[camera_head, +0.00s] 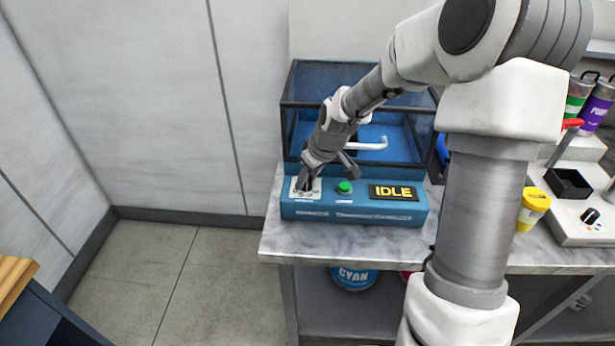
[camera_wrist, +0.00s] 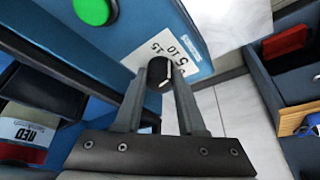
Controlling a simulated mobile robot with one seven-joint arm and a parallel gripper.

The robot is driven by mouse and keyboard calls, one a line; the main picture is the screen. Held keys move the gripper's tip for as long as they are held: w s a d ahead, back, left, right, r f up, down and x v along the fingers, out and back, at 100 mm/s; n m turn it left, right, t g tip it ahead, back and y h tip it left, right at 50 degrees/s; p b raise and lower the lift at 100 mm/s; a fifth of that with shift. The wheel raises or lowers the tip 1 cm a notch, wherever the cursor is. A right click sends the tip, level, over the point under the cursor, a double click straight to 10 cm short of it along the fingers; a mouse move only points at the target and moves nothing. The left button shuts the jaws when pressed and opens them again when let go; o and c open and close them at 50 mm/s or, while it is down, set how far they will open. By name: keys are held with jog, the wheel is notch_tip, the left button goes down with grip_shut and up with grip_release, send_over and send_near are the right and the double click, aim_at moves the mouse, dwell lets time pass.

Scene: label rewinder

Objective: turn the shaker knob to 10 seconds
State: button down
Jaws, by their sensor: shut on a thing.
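The blue shaker (camera_head: 355,209) stands on the counter with a dark-framed, clear-sided box behind its front panel. Its display (camera_head: 394,193) reads IDLE in yellow. A green button (camera_head: 344,187) sits left of the display; it also shows in the wrist view (camera_wrist: 92,11). The black knob (camera_wrist: 159,70) is on a white dial plate (camera_wrist: 192,50) marked 5, 10 and 15. My gripper (camera_head: 307,186) is shut on the knob, one finger on each side. A small white mark shows on the knob, but I cannot tell which number it points to.
The marble counter (camera_head: 283,243) extends right, with a yellow cup (camera_head: 533,208) and a white machine (camera_head: 575,225). A can labelled CYAN (camera_head: 353,278) is on the shelf below. The floor (camera_head: 195,285) left of the counter is clear.

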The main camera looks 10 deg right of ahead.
jog(key=c, duration=0.5)
grip_release()
jog(key=p+v, duration=0.2)
jog(key=v, duration=1.5)
jog(key=shift+s+r, duration=0.15)
jog(key=shift+s, duration=0.05)
